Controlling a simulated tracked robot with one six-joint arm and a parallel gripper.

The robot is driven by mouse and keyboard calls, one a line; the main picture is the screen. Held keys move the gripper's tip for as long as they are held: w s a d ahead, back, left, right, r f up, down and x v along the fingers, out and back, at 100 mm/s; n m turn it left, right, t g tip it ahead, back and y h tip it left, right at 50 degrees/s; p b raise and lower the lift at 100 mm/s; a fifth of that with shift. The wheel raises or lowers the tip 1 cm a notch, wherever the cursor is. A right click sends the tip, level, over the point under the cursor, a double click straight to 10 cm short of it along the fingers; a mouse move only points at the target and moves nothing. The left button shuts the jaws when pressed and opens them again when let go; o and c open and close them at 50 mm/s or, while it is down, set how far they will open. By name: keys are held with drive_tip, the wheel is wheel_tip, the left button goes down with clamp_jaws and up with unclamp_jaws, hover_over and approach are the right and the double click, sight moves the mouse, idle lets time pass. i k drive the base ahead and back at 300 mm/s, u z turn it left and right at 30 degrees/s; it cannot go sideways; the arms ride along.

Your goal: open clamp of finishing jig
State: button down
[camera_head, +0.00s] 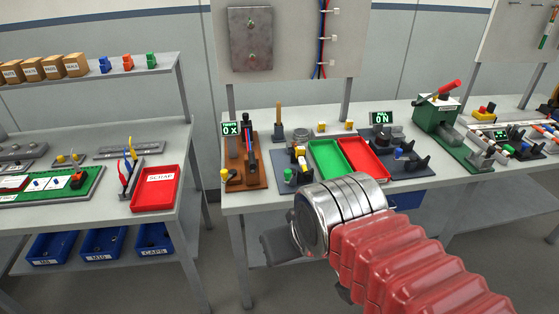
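I cannot tell for sure which fixture is the finishing jig, and no label reads as such. A grey-blue fixture (284,161) with small green and yellow parts stands on the right bench, just beyond my wrist. A dark fixture with black clamp-like parts (408,163) stands right of the red tray, near a display reading "0 N". Whether any clamp is open or shut is too small to tell. My gripper (279,243) shows as a dark grey piece in front of the bench's front edge, mostly hidden behind my silver wrist. Its fingertips are not clear.
A brown-based device (245,178) with a display stands at the bench's left end. A green tray (333,178) and a red tray (380,171) lie mid-bench. A green press with a red lever (437,114) stands right. A gap separates the left bench (120,208), bearing a red scrap tray.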

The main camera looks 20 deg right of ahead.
sight(289, 174)
drive_tip(key=u, duration=0.15)
drive_tip(key=i, duration=0.95)
